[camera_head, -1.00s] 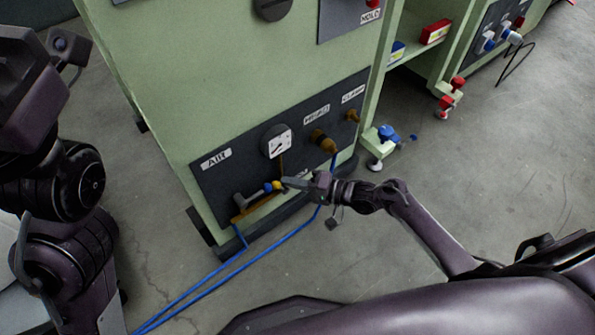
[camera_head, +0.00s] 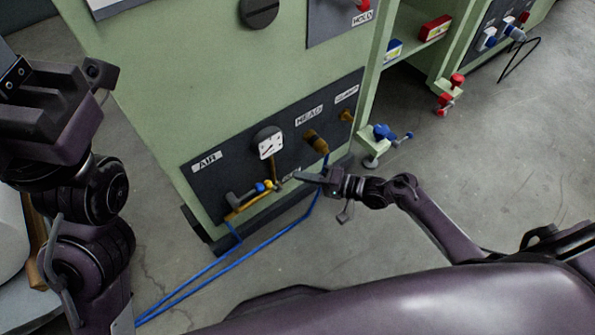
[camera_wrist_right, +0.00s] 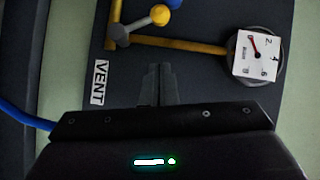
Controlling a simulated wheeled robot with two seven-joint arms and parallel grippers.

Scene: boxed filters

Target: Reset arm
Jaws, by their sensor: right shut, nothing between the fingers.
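My right gripper (camera_head: 302,177) is at the lower front of the green machine's dark air panel (camera_head: 222,178), below the gauge. It is shut and empty. In the right wrist view its fingers (camera_wrist_right: 158,72) are together, pointing toward the yellow pipe, with the VENT label (camera_wrist_right: 100,82) to their left and the white gauge (camera_wrist_right: 256,54) to their right. The valve with blue and yellow balls (camera_head: 264,186) is left of the gripper and apart from it. My left arm stands at the left edge of the head view; its gripper's fingertips are not shown.
The green machine (camera_head: 200,90) fills the middle. Blue hoses (camera_head: 215,268) run from the panel across the floor. Brown knobs (camera_head: 314,140) sit right of the gauge. Grey floor on the right is open.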

